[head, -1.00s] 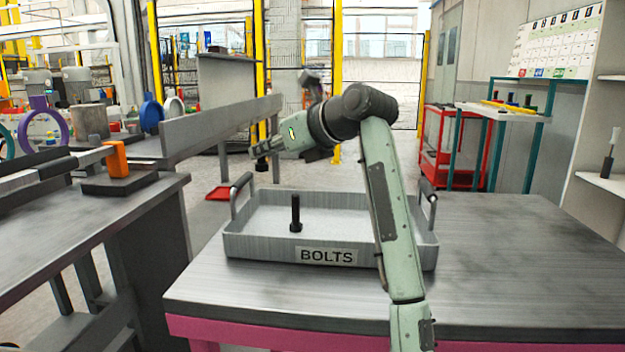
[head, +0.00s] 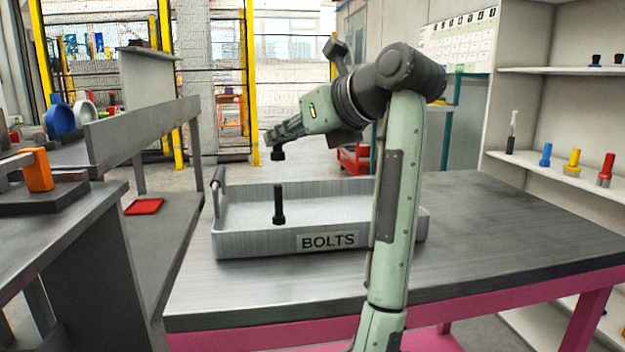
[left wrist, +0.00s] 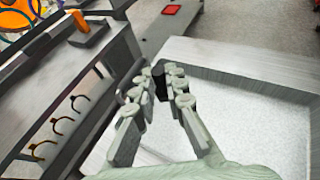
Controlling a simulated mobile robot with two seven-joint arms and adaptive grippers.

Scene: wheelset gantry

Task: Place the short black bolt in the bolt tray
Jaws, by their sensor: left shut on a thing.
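My left gripper (head: 272,138) is shut on a short black bolt (head: 278,154), whose dark end shows just below the fingertips. It is held in the air, above the left part of the grey bolt tray (head: 250,245) in the head view. In the left wrist view the fingers (left wrist: 160,75) close around the dark bolt (left wrist: 160,88), mostly hidden by them. The tray wall (left wrist: 235,72) lies to the right there. A longer black bolt (head: 278,205) stands upright on its head inside the tray. My right gripper is out of view.
A second bench (head: 70,235) stands left across a gap. Shelves (head: 560,180) at right hold several coloured bolts. The grey tabletop (head: 480,230) is clear right of the tray.

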